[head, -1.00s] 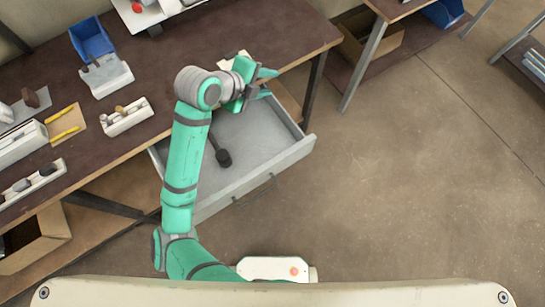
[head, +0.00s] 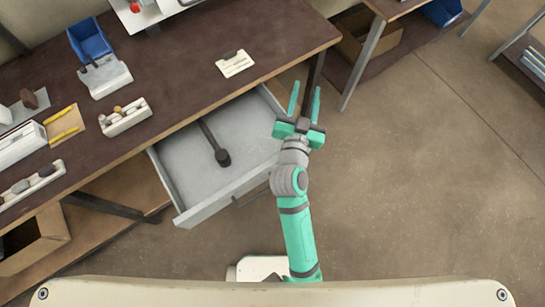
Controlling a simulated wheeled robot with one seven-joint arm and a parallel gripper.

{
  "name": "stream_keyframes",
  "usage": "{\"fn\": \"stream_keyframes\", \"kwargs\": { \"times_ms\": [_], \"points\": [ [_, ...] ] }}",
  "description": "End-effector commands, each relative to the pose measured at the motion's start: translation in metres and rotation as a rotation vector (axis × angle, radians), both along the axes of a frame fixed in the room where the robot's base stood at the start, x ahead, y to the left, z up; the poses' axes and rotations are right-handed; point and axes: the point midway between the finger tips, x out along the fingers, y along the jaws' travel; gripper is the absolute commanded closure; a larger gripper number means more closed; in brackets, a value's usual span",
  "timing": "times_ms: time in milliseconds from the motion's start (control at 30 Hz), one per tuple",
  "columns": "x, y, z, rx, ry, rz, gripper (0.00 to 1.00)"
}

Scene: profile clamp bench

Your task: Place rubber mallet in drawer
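The rubber mallet (head: 222,157) has a dark head and a dark handle. It lies on the floor of the open grey drawer (head: 181,170), its head toward the drawer's front and its handle running back toward the bench. The drawer is pulled out under the bench top. My gripper (head: 304,88) is to the right of the drawer, near its right side and apart from the mallet. Its two green fingers are spread with nothing between them.
The brown bench top (head: 180,90) runs above the drawer. On it are a white card-like piece (head: 235,63), a small tray (head: 125,117) and a blue bin (head: 90,42). A dark table leg (head: 314,75) stands close behind my gripper. The floor at right is clear.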

Motion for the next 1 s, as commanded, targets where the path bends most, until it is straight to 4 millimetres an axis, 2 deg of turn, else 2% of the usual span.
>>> {"fn": "stream_keyframes", "kwargs": {
  "times_ms": [33, 200, 400, 500, 667, 800, 900, 1000],
  "points": [
    [-0.017, -0.001, -0.015, -0.044, 0.03, 0.029, 0.64],
    [-0.073, 0.009, -0.054, -0.151, 0.101, 0.139, 0.64],
    [-0.149, 0.027, -0.089, -0.211, 0.167, 0.238, 0.64],
    [-0.186, 0.037, -0.099, -0.215, 0.188, 0.267, 0.64],
    [-0.244, 0.056, -0.104, -0.202, 0.209, 0.287, 0.64],
    [-0.288, 0.073, -0.099, -0.175, 0.217, 0.273, 0.64],
    [-0.309, 0.082, -0.093, -0.156, 0.216, 0.254, 0.64],
    [-0.321, 0.088, -0.088, -0.146, 0.214, 0.237, 0.64]
  ]
}}
